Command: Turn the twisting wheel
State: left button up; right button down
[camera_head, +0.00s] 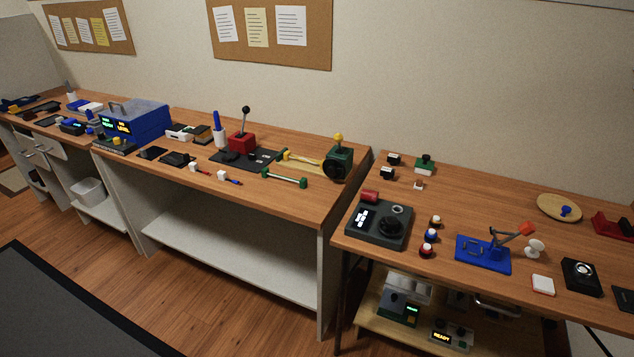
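Neither of my grippers is in view. Several parts look turnable, and I cannot tell for certain which is the twisting wheel. A round tan disc (553,209) with a blue knob (565,211) lies at the back of the right table. A dark green housing (340,160) with a black round face and a yellow knob on top stands at the right end of the middle bench.
The right table (467,195) also holds a blue base (483,262) with a grey lever, several round buttons and small boxes. The middle bench (325,206) bears a red lever box (241,141) and a blue case (140,119). Open floor (215,285) lies in front.

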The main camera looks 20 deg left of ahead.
aim_at(332, 170)
jog(key=u, duration=0.65)
jog(key=i, duration=1.65)
jog(key=z, duration=0.25)
